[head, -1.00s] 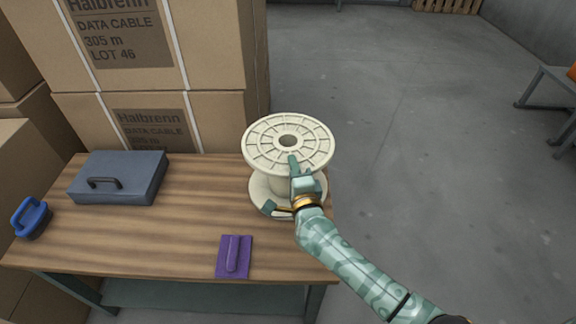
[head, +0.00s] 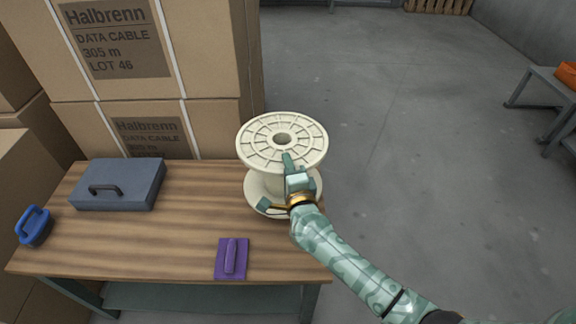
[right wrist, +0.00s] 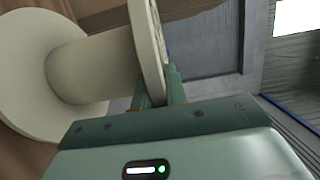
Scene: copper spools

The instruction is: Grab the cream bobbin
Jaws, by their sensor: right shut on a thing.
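The cream bobbin (head: 258,150) is upright at the right end of the wooden table (head: 150,245). My right gripper (head: 287,169) is shut on the rim of its upper flange, on the near side. In the right wrist view the bobbin (right wrist: 90,70) looks tilted by the camera, and the gripper's fingers (right wrist: 158,90) sit on either side of one flange. I cannot tell for sure whether the lower flange touches the tabletop. My left gripper is not in view.
A grey-blue case (head: 130,175), a blue-handled tool (head: 34,228) and a purple float (head: 231,259) lie on the table. Cardboard boxes (head: 215,115) stand behind it. Open floor (head: 430,170) lies to the right, with a grey bench (head: 550,92) farther off.

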